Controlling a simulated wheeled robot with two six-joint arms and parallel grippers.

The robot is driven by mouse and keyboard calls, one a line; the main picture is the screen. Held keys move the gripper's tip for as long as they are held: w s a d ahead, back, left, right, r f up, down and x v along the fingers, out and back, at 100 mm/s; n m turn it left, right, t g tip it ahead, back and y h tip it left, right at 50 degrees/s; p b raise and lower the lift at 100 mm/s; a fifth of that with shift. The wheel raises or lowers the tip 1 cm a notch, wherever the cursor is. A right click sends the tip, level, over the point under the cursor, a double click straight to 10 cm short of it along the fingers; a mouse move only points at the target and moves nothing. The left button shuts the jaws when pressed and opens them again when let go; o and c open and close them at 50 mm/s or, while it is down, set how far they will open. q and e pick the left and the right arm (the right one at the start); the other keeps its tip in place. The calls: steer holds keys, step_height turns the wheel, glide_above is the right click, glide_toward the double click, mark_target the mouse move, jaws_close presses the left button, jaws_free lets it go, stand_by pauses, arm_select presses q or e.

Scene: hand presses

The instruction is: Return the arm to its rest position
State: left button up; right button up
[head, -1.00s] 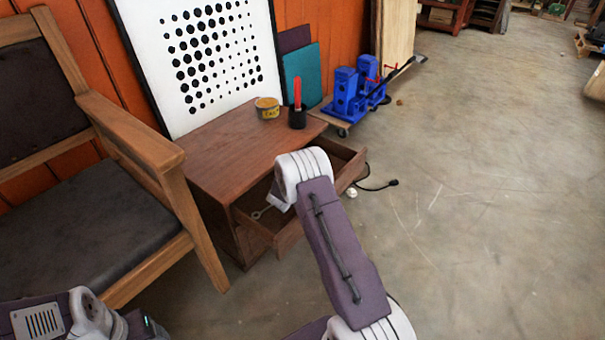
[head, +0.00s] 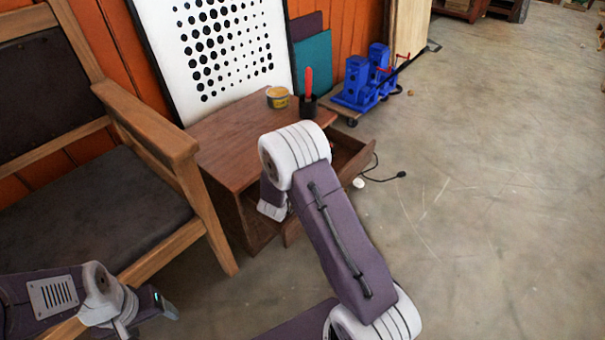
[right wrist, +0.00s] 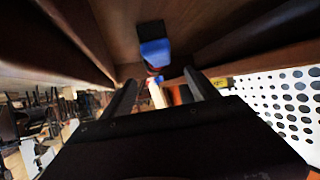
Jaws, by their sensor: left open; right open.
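My right arm reaches across the middle of the head view, its white joint in front of the open drawer (head: 350,163) of a brown wooden cabinet (head: 222,150). Its jaws are hidden there behind the arm. In the right wrist view my right gripper (right wrist: 160,76) shows two dark fingers set apart, with brown wooden boards close around them. A blue and black object (right wrist: 154,52) shows just beyond the fingertips; I cannot tell what it is. I see no object clearly held. My left gripper (head: 165,303) is open at the lower left of the head view, below the chair.
A wooden chair (head: 140,190) stands left of the cabinet. On the cabinet are a yellow tin (head: 277,98) and a red-handled tool in a black cup (head: 308,105). Blue presses (head: 362,85) stand behind. A black cable (head: 385,178) lies on the floor. The right floor is clear.

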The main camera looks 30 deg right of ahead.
steer(key=a+r+n+t+y+p, duration=0.15)
steer(key=r+p, duration=0.25)
steer(key=r, duration=0.7)
steer(key=a+r+n+t+y+p, duration=0.1)
steer(key=a+r+y+p, duration=0.2)
steer(key=r, duration=0.7)
steer(key=s+a+f+n+g+y+p, duration=0.1)
steer(key=s+a+f+n+g+y, duration=0.15)
steer(key=s, duration=0.55)
steer(key=s+a+f+n+g+y+p, duration=0.15)
steer(key=s+a+f+g, duration=0.25)
steer(key=s, duration=0.4)
steer(key=s+a+f+n+g+y+p, duration=0.1)
steer(key=s+a+f+n+g, duration=0.2)
steer(key=s, duration=0.6)
step_height(320, 180, up, 38)
steer(key=p, duration=3.7)
steer(key=shift+s+d+m+g, duration=0.2)
steer(key=shift+s+m+g, duration=0.15)
steer(key=shift+g, duration=0.05)
